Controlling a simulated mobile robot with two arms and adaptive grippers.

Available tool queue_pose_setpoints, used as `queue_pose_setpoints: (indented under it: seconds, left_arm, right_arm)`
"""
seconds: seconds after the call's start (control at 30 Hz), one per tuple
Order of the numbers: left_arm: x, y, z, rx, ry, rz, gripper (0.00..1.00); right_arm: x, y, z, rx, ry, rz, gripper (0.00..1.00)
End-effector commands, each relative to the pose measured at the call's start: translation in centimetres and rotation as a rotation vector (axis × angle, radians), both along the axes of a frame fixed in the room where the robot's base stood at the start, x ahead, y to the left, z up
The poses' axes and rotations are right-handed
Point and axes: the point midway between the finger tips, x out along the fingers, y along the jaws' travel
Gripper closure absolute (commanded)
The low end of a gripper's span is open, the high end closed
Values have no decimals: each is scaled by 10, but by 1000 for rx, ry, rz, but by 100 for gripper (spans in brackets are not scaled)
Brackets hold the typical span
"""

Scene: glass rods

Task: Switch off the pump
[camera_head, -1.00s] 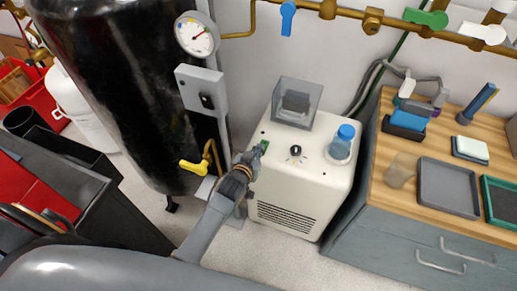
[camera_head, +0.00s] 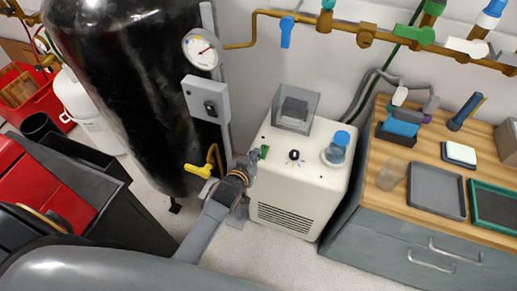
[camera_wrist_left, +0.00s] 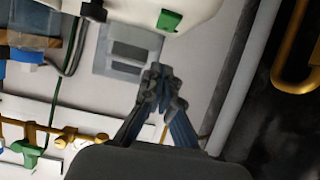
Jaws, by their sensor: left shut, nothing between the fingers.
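The pump appears to be the white box-shaped unit (camera_head: 280,188) standing on the floor beside the black tank. A small green switch (camera_head: 264,151) sits at the left end of its top, with a black knob (camera_head: 294,155) to its right. The switch also shows in the left wrist view (camera_wrist_left: 168,20). I cannot tell its position. My left gripper (camera_head: 250,160) is shut and empty, just left of and close to the green switch. In the left wrist view the closed fingertips (camera_wrist_left: 160,75) are apart from the switch. My right gripper is out of view.
The black tank (camera_head: 125,90) stands left of the unit, with a yellow-handled valve (camera_head: 198,170) near my left arm. A grey box with a black switch (camera_head: 208,105) hangs beside the tank. A wooden-topped bench (camera_head: 395,205) stands close on the right.

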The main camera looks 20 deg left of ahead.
Motion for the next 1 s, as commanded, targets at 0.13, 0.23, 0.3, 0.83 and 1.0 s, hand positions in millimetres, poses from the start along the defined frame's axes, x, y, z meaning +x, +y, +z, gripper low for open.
queue_pose_setpoints:
  seconds: [0.13, 0.23, 0.3, 0.83, 1.0]
  left_arm:
    - [-33, 1, 1, -1, -1, 0, 100]
    - [-50, 2, 3, -1, -2, 0, 100]
    - [-58, 2, 4, -1, -2, 0, 100]
    - [-70, 3, 6, -1, -4, 0, 100]
    - [-70, 3, 6, -1, -4, 0, 100]
  right_arm:
    - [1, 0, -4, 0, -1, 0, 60]
    - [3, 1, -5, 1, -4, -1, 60]
    - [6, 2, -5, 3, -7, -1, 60]
    - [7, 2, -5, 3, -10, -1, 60]
    - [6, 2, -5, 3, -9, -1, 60]
